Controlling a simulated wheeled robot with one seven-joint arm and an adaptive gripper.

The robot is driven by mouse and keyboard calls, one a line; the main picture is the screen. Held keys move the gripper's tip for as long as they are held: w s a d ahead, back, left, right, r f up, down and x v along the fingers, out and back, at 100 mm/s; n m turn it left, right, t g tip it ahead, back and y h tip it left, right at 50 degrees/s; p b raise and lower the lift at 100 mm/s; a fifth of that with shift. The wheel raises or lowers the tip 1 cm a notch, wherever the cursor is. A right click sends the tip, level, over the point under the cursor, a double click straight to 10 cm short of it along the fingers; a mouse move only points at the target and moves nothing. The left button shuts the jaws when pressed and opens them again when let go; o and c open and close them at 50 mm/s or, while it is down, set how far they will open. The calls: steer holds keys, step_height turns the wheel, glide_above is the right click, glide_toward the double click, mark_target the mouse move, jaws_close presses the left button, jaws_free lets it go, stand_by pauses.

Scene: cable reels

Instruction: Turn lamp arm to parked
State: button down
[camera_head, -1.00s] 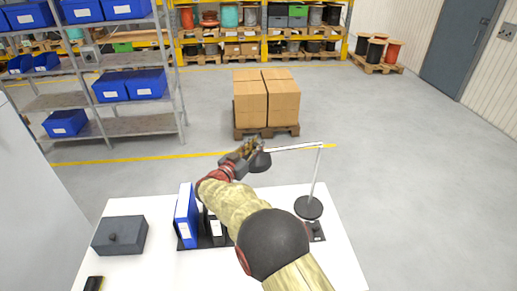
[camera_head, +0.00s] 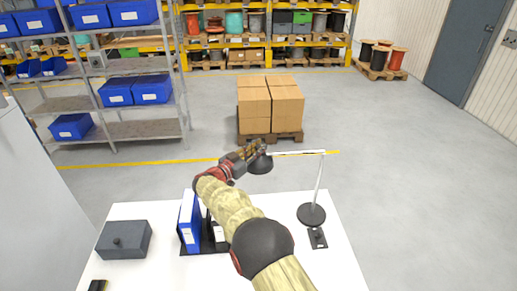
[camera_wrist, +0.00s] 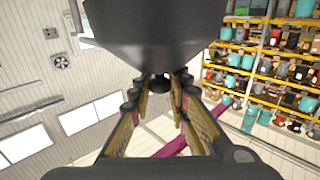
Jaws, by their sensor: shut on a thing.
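A desk lamp has a round dark base (camera_head: 311,214), a white upright post and a white horizontal lamp arm (camera_head: 298,153) that points left from the top of the post. Its dark shade (camera_head: 261,165) hangs at the arm's left end. My gripper (camera_head: 257,149) is at the left end of the lamp arm, just above the shade. In the wrist view the fingers (camera_wrist: 160,98) close around a small dark piece below the large dark lamp shade (camera_wrist: 160,35). The exact contact is partly hidden by the fingers.
The white table (camera_head: 160,275) holds a dark grey box (camera_head: 124,240), a blue binder (camera_head: 189,222) in a dark holder and a small dark plate (camera_head: 317,238) by the lamp base. Stacked cartons (camera_head: 270,105) on a pallet stand on the floor beyond. Air around the lamp is free.

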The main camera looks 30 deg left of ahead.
steer(key=c, duration=2.2)
jaws_free()
steer(key=shift+w+a+r, duration=0.1)
steer(key=shift+r, duration=0.2)
steer(key=o, duration=0.3)
steer(key=shift+w+a+f, duration=0.1)
steer(key=shift+w+f, duration=0.05)
steer(key=shift+o, duration=0.9)
steer(key=shift+f, duration=0.1)
steer(key=v, duration=1.2)
steer(key=shift+f, duration=0.1)
